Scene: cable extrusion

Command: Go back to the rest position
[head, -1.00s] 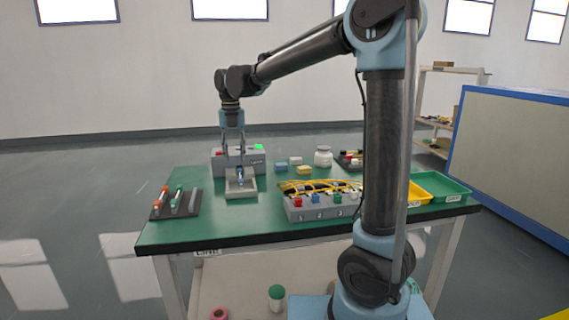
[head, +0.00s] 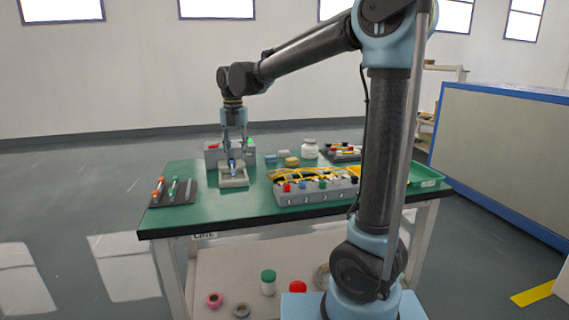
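My gripper (head: 234,160) points down over the small grey block (head: 233,180) near the back left of the green table (head: 235,212). The fingertips are close to the block's top. Something small and blue shows between or just behind the fingers, and I cannot tell whether they touch it. Whether the fingers are open or shut is too small to tell. A grey box (head: 213,154) with a red and a green button stands behind the gripper and is partly hidden by it.
A numbered grey rack (head: 310,198) with coloured knobs and yellow cables stands at the table's middle. A white jar (head: 310,149) stands at the back. A large blue-edged cabinet (head: 505,150) stands beyond.

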